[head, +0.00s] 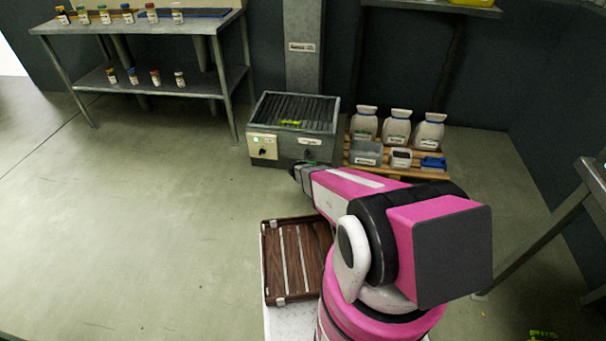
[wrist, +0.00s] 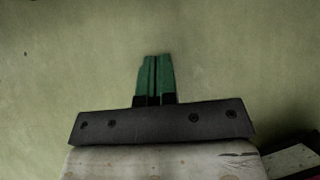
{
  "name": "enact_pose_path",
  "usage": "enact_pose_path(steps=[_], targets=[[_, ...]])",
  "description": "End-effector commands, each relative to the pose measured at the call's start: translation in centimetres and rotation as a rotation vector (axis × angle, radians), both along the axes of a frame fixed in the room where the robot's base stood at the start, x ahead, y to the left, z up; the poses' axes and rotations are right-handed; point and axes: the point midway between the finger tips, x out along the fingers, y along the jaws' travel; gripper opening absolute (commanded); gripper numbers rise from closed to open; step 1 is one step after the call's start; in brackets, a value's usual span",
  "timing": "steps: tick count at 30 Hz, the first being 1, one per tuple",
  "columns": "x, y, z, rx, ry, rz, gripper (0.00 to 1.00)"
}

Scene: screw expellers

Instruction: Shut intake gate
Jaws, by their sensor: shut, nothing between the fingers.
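A grey metal machine box (head: 283,152) with a dark slatted top (head: 300,108) stands on the floor in the head view, against a tall grey column (head: 302,50). A bright green piece (head: 290,123) lies across the slats. The box front has a pale panel with a dark knob (head: 263,147). No part is clearly recognisable as the intake gate, so I cannot tell its state. My gripper (head: 300,172) is in front of the box, partly hidden by my arm. In the wrist view its green fingers (wrist: 155,80) are together and empty, over bare floor.
White jugs (head: 397,128) and small bins (head: 367,152) stand on a wooden pallet (head: 440,172) right of the box. A brown slatted case (head: 290,262) sits near my arm. A metal table (head: 140,27) with bottles is back left. The left floor is free.

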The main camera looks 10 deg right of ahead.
Motion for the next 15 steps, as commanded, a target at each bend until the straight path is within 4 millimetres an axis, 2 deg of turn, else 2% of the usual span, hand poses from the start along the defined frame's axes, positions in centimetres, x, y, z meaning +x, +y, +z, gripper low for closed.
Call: enact_pose_path(steps=[15], targets=[[6.0,-1.8,-7.0,0.002,-0.001,-0.004,0.0]])
